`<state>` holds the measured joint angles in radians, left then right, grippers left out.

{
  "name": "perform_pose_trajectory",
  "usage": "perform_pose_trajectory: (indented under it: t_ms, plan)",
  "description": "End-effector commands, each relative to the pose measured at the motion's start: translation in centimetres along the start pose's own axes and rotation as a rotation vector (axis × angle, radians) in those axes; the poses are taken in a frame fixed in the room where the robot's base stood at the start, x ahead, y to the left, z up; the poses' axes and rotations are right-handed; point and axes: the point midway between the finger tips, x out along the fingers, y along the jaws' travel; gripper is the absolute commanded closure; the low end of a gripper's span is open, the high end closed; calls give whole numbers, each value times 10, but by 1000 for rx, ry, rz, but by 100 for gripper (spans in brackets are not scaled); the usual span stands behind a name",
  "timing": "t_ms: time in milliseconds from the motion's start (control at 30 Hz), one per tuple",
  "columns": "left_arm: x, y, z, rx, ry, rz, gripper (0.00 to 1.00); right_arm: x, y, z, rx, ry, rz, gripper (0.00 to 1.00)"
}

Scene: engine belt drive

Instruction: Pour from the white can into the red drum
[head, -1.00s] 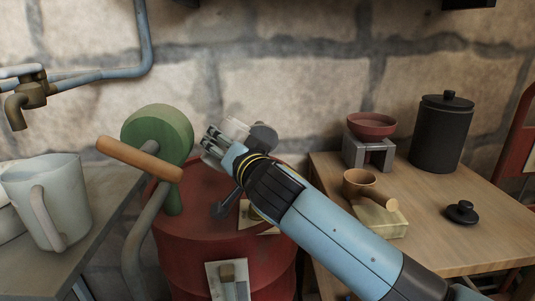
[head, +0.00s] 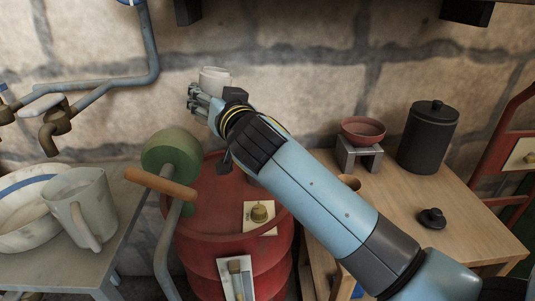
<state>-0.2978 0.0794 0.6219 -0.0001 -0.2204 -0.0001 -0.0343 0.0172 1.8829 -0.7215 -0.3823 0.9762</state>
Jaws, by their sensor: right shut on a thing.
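My right gripper (head: 208,106) is shut on a small white can (head: 215,77), of which only the upper part shows behind the fingers. It holds the can up in front of the stone wall, above and behind the red drum (head: 225,268). The can looks roughly upright; its contents cannot be seen. The drum stands between the two tables, and my right arm covers part of its top. My left gripper is not in view.
A green wheel with a wooden handle (head: 171,155) stands at the drum's left. A white jug (head: 82,207) and a bowl (head: 22,205) are on the left table. The right table holds a black canister (head: 428,138), a red bowl (head: 363,131) on a stand and a black lid (head: 432,218).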

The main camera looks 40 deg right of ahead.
Motion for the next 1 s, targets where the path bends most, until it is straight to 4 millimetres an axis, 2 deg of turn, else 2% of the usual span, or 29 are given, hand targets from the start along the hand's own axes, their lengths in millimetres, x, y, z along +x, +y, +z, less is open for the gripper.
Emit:
perform_pose_trajectory:
  t_ms: [67, 333, 467, 700, 1000]
  plan:
    - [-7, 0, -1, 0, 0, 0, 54, 0, -6, -4, -78, 3, 0, 100]
    - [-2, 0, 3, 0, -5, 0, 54, -1, -10, 5, -252, 10, 2, 100]
    - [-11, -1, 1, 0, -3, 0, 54, -1, -14, -5, -270, 13, 1, 100]
    - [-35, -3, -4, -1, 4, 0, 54, -1, -22, -33, -269, 14, 1, 100]
    - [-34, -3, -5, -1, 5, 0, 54, -1, -22, -32, -268, 12, 1, 100]
